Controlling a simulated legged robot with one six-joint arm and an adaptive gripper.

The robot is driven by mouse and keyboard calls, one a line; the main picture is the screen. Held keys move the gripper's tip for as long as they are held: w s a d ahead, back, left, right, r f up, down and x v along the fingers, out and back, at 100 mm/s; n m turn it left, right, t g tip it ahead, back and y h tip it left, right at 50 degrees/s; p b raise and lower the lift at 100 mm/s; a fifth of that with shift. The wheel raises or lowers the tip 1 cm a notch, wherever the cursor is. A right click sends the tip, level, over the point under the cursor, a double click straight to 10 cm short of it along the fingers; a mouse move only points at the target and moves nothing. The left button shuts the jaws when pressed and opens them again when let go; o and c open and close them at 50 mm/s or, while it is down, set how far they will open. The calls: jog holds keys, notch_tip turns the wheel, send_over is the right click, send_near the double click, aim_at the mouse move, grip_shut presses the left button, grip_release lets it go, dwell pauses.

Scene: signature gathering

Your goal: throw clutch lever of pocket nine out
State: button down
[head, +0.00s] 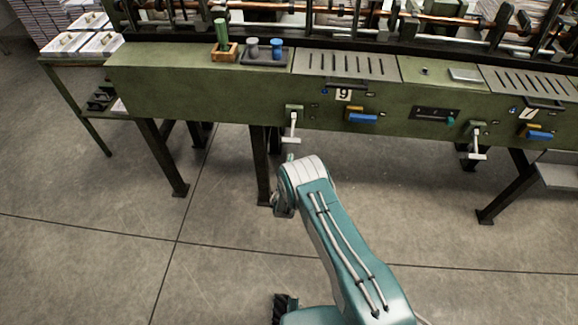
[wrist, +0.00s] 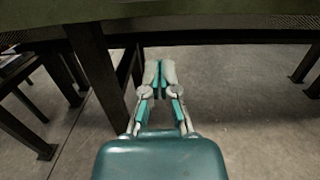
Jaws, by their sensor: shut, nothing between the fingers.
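A pale T-shaped lever (head: 293,126) hangs from a bracket on the green machine front, left of the plate marked 9 (head: 343,95). A blue handle (head: 362,116) sits right of that plate; no label shows which of the two is the clutch lever. My gripper (wrist: 159,68) is shut and empty in the wrist view, its fingertips together and pointing under the machine's edge. In the head view my arm's wrist mostly hides it, just below the T-shaped lever. No contact with either handle is visible.
The green machine front (head: 190,92) runs across the back on dark legs (head: 160,158). A similar T-shaped lever (head: 475,143) and blue handle (head: 540,134) flank the plate marked 7 (head: 528,113). A side table (head: 73,80) with printed stacks stands left. The floor in front is clear.

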aim_at(293, 127)
jog(key=w+r, duration=0.1)
jog(key=r, duration=0.1)
jog(key=w+r, duration=0.1)
jog(key=r, duration=0.1)
jog(key=shift+w, duration=0.2)
dwell(0.5)
